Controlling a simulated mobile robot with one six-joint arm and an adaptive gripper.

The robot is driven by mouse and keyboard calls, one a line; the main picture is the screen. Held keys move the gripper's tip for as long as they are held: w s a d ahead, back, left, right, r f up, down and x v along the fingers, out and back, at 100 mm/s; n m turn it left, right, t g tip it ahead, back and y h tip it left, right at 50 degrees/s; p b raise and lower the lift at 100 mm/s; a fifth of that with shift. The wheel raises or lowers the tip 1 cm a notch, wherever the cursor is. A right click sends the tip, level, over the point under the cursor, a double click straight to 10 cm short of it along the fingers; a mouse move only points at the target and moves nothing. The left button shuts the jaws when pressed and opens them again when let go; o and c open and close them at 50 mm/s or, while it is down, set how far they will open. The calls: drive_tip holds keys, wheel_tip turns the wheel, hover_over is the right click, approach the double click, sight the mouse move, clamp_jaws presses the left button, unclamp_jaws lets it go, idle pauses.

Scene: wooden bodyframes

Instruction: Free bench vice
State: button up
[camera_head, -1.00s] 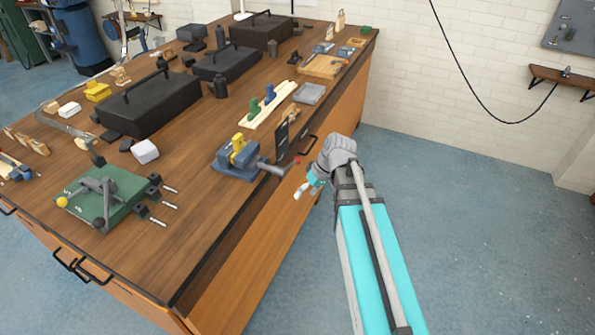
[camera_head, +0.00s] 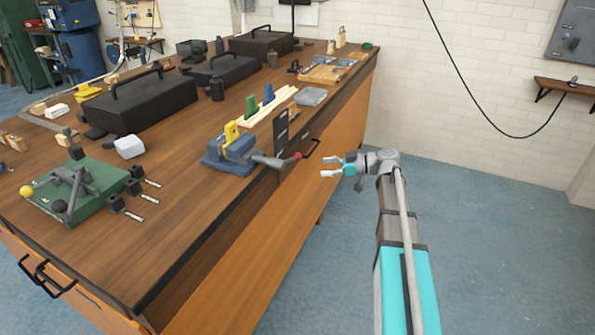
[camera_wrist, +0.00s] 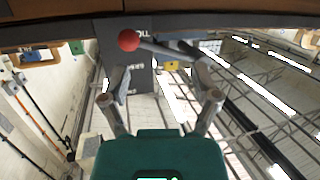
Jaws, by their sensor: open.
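The bench vice (camera_head: 232,158) is a blue-grey body at the bench's front edge, with a yellow piece (camera_head: 231,134) upright at its jaws. I cannot tell how tightly the jaws hold this piece. Its grey handle (camera_head: 272,161) reaches out over the edge and ends in a red knob (camera_head: 298,156). The red knob (camera_wrist: 129,40) also shows in the wrist view, beyond my fingertips and left of centre. My gripper (camera_head: 330,167) is open and empty, off the bench front, right of the knob and apart from it. Both fingers of my gripper (camera_wrist: 160,72) show spread in the wrist view.
Dark upright plates (camera_head: 281,130) stand behind the handle at the bench edge. A green fixture (camera_head: 75,190) and black cases (camera_head: 140,101) stand on the bench top (camera_head: 180,205). The floor (camera_head: 475,215) to the right is clear.

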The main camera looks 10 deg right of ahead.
sight(297, 155)
drive_tip(key=shift+w+d+f+n+t+y+b, duration=0.1)
drive_tip(key=shift+w+d+n+t+y+b, duration=0.35)
drive_tip(key=shift+d, duration=0.35)
drive_tip(key=shift+w+d+f+n+t+y+b, duration=0.15)
drive_tip(key=shift+w+d+n+b, duration=0.15)
drive_tip(key=shift+d+b, duration=0.35)
drive_tip(key=shift+w+d+r+n+t+y+b, duration=0.1)
drive_tip(key=shift+w+d+n+t+y+b, duration=0.25)
drive_tip(key=shift+d, duration=0.6)
drive_tip(key=shift+a, duration=0.15)
drive_tip(key=x, duration=1.3)
drive_tip(key=shift+w+a+f, duration=0.15)
drive_tip(key=shift+a, duration=0.15)
clamp_jaws()
